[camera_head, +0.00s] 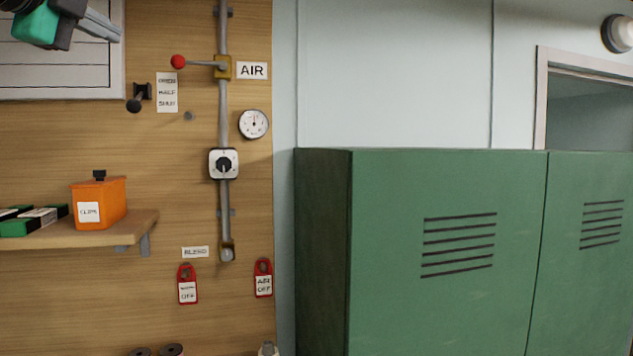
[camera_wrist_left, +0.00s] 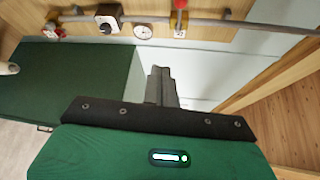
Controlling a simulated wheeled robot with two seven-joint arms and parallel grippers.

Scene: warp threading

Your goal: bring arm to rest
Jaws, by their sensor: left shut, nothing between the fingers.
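My left gripper (camera_head: 118,34) enters at the top left of the head view, with a teal and dark grey body and grey fingers pointing right. It is in front of the wooden wall panel and a white lined board (camera_head: 70,65). In the left wrist view its fingers (camera_wrist_left: 160,70) are shut together with nothing between them. Nothing touches the fingers. My right gripper is in neither view.
A vertical air pipe (camera_head: 223,120) carries a red-knobbed lever (camera_head: 178,62), a dial (camera_head: 223,164) and a gauge (camera_head: 254,124) beside it. A shelf (camera_head: 140,222) holds an orange box (camera_head: 98,205). Green lockers (camera_head: 450,180) stand at the right.

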